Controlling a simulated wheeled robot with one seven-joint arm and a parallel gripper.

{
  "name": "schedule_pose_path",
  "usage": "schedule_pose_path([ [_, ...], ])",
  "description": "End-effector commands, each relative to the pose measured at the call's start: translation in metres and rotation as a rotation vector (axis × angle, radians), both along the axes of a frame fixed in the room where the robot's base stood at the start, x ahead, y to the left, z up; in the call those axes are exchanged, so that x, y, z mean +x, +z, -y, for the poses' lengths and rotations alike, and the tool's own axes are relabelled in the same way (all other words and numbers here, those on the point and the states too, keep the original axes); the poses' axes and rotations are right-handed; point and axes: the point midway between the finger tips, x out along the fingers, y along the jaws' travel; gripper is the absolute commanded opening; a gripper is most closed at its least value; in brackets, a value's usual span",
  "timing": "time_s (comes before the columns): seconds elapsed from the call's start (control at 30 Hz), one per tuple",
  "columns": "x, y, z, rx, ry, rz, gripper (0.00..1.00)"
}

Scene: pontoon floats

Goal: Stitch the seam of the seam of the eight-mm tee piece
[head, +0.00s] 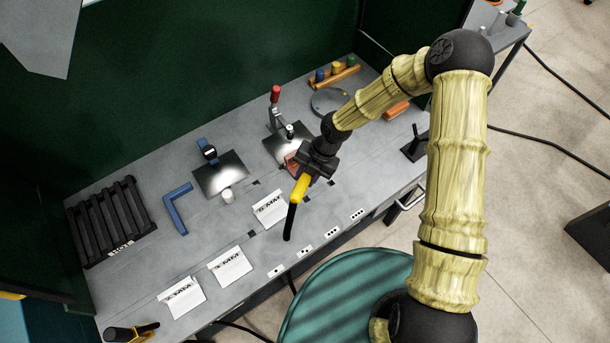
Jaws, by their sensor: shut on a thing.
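My gripper (305,174) is shut on a torch-like tool with a yellow body (299,190). Its black end (290,222) hangs down over the front part of the bench, right of a white card. Three white cards marked in MM lie along the front: one near the tool (270,209), one in the middle (230,266) and one at the left (182,297). Their numbers are hard to read. One shiny steel plate (221,177) has a blue clamp-like piece (207,150) at its back edge. Another plate (276,147), behind my gripper, is partly hidden. I cannot tell which is the eight-mm tee piece.
A red-handled clamp (275,97) stands by the rear plate. A black slatted rack (110,222) and a blue angle (177,207) lie at left. A wooden holder with coloured pieces (333,74) is at the back. A green stool (345,300) stands in front.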

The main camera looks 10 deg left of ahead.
Motion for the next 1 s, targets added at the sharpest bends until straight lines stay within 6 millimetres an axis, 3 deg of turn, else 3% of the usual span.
schedule_pose_path([
  [1.0, 0.0074, 0.0020, 0.0047, 0.003, 0.001, 0.004, 0.04],
])
